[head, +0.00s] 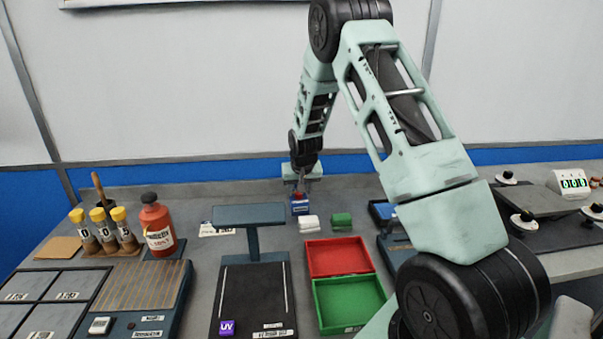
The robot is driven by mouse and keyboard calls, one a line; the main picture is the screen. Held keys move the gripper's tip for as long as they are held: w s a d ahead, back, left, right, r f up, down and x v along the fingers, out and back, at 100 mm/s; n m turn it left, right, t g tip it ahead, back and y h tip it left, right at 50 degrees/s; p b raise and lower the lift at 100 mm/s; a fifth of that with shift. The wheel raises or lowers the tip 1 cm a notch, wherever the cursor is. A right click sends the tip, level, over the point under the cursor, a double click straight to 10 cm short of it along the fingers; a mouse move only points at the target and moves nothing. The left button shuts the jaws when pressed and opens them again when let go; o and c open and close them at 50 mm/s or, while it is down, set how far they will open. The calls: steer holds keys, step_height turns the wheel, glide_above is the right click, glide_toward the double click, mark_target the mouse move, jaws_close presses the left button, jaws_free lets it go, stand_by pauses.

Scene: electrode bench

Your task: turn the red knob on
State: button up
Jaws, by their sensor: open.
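A small blue box (300,208) stands at the back middle of the bench with a small red part (299,196) on top, which looks like the red knob. My gripper (301,186) points down just above it and is open. The fingers are small in the head view. I cannot tell whether they touch the red part or are around it, nor which way the knob is turned.
White (309,223) and green (342,220) blocks lie right of the blue box. A dark raised stand (249,214) is to its left, and red (338,256) and green (350,301) trays lie in front. A red bottle (157,225) stands farther left.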

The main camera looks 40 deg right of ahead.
steer(key=b+v, duration=0.1)
steer(key=v, duration=1.5)
steer(key=shift+r, duration=0.25)
steer(key=shift+s, duration=0.1)
steer(key=s+a+n+g+y, duration=0.15)
steer(key=s+a+n, duration=0.3)
steer(key=a, duration=0.95)
steer(key=s+a+n+y, duration=0.25)
steer(key=s+a, duration=0.35)
steer(key=a, duration=0.9)
steer(key=s+a+f+n, duration=0.1)
steer(key=s+a+n, duration=0.1)
steer(key=s, duration=0.4)
steer(key=s+a+n+g, duration=0.1)
steer(key=s+a+n, duration=0.1)
steer(key=s+a, duration=0.2)
steer(key=s+a+f+n+g+h, duration=0.1)
steer(key=s+a+n, duration=0.2)
steer(key=s, duration=0.6)
steer(key=shift+s+a+f, duration=0.3)
steer(key=shift+a, duration=0.15)
